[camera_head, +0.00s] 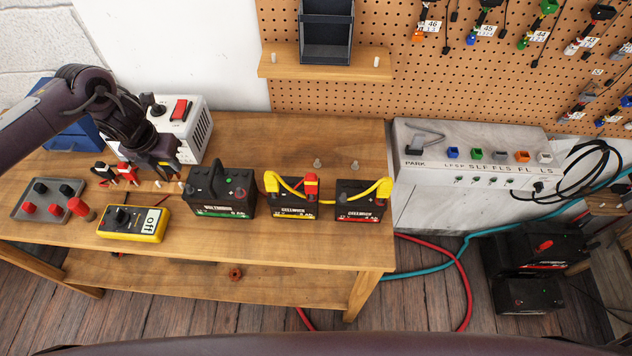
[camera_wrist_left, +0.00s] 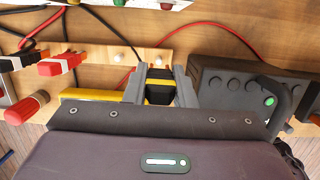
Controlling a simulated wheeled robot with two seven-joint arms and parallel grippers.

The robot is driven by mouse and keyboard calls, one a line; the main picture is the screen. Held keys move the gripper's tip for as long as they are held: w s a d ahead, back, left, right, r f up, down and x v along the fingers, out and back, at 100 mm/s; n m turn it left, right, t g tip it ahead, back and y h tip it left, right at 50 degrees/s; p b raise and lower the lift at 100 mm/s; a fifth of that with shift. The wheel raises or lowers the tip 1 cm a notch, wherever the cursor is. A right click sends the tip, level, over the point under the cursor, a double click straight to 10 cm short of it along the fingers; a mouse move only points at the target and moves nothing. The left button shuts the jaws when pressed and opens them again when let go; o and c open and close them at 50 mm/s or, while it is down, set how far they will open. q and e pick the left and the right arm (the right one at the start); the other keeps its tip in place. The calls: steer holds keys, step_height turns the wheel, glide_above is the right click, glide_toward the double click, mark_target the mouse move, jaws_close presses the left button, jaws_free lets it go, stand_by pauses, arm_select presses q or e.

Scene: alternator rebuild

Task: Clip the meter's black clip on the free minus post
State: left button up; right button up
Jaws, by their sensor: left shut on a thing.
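My left gripper (camera_head: 166,163) is above the left part of the bench. It is shut on a black clip with a yellow band, which shows between the fingers in the left wrist view (camera_wrist_left: 159,86). The yellow meter (camera_head: 133,223) lies in front of it, reading OFF. Two small Cellwick batteries stand to the right: the middle one (camera_head: 292,207) and the right one (camera_head: 360,210). A yellow lead with yellow clips (camera_head: 383,187) crosses both, and a red clip (camera_head: 311,184) sits on the middle one. The post signs are too small to read. My right gripper is out of view.
A larger Voltmann battery (camera_head: 222,200) with a handle stands between the gripper and the Cellwick batteries. Other red and black clips (camera_head: 129,173) rest nearby. A white power supply (camera_head: 196,135) stands behind.

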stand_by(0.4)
arm_select(q)
step_height(320, 180, up, 12)
steer(key=p, duration=0.9)
steer(key=shift+r+p, duration=0.2)
steer(key=shift+p, duration=0.15)
step_height(320, 180, up, 4)
steer(key=b, duration=0.9)
glide_above(344, 194)
step_height(344, 194, down, 10)
steer(key=shift+w+r, duration=0.1)
steer(key=shift+r, duration=0.05)
steer(key=shift+f+b, duration=0.7)
steer(key=shift+f, duration=0.05)
steer(key=shift+f+b, duration=1)
steer(key=shift+f, duration=0.2)
